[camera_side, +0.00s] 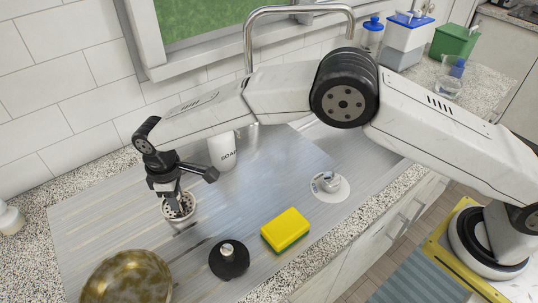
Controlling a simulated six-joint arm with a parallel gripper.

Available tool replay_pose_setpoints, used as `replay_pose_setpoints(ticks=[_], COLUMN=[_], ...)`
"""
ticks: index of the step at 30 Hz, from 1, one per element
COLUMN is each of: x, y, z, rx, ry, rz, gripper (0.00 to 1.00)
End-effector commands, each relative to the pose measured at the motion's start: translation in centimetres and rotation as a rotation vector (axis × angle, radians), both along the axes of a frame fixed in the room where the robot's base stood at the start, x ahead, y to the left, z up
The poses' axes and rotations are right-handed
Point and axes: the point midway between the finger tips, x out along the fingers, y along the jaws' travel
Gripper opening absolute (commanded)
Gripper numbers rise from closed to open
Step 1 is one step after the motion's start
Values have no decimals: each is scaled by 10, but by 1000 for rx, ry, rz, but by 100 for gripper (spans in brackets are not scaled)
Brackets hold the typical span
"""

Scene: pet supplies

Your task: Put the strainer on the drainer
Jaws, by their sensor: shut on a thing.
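My gripper (175,195) points down at the left of the steel sink surface and is shut on a small round metal piece with dark holes, which looks like the strainer (185,208). The fingers and wrist cover part of it. A pale round rim (179,221) shows around and just below it, perhaps the drainer. I cannot tell whether the strainer rests on it or hangs slightly above it.
A black round stopper (229,262), a yellow sponge (285,229), a white disc with a metal knob (330,187) and a mottled brown bowl (126,280) lie nearby. A white soap bottle (222,152) stands behind. The faucet (249,45) rises at the back.

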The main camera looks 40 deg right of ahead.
Motion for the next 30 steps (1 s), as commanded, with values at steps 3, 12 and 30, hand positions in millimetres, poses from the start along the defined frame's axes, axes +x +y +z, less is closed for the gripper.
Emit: replay_pose_setpoints(ticks=[3,12,30], x=[0,0,0], y=[0,0,0], z=[0,-3,4], rx=[1,1,1], ry=[-1,-1,-1], rz=[0,0,0], gripper=[0,42,71])
